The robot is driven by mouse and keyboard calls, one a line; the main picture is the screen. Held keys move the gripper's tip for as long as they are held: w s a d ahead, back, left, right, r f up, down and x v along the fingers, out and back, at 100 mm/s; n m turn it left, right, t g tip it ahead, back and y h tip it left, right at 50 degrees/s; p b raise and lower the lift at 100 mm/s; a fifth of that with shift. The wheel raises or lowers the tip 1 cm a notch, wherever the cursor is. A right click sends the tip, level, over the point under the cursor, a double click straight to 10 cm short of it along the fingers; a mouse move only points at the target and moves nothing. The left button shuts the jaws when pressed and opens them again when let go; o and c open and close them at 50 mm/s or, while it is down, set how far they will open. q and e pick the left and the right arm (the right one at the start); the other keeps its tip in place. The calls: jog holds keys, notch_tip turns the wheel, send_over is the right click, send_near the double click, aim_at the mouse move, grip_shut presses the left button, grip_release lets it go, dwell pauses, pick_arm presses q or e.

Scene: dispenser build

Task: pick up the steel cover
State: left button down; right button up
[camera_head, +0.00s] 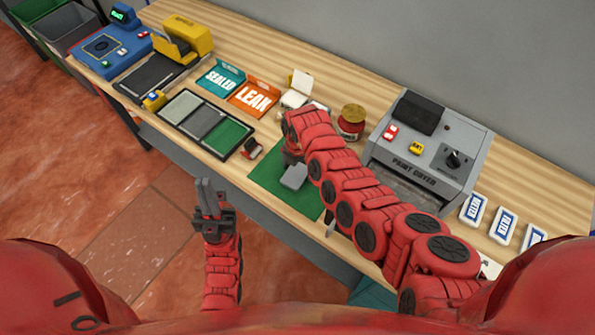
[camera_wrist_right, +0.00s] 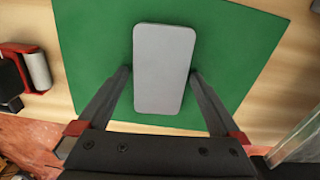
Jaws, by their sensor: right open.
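The steel cover (camera_wrist_right: 164,70) is a flat grey plate with rounded corners. It lies on the green mat (camera_wrist_right: 90,40). In the head view the cover (camera_head: 294,176) shows just in front of my right gripper (camera_head: 291,155), which my right arm partly hides. In the right wrist view my right gripper (camera_wrist_right: 160,78) is open, with one finger on each side of the cover's lower half. Whether the fingers touch it I cannot tell. My left gripper (camera_head: 206,184) is off the table's front edge, empty, its fingers close together.
A roller tool (camera_head: 251,149) lies left of the mat. A three-part tray (camera_head: 205,122) is further left. Behind are the SEALED (camera_head: 221,78) and LEAK (camera_head: 254,98) bins and a gold-lidded jar (camera_head: 352,121). The paint dryer (camera_head: 425,150) stands right.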

jog(key=c, duration=1.4)
jog(key=shift+c, duration=0.2)
jog(key=shift+r, duration=0.1)
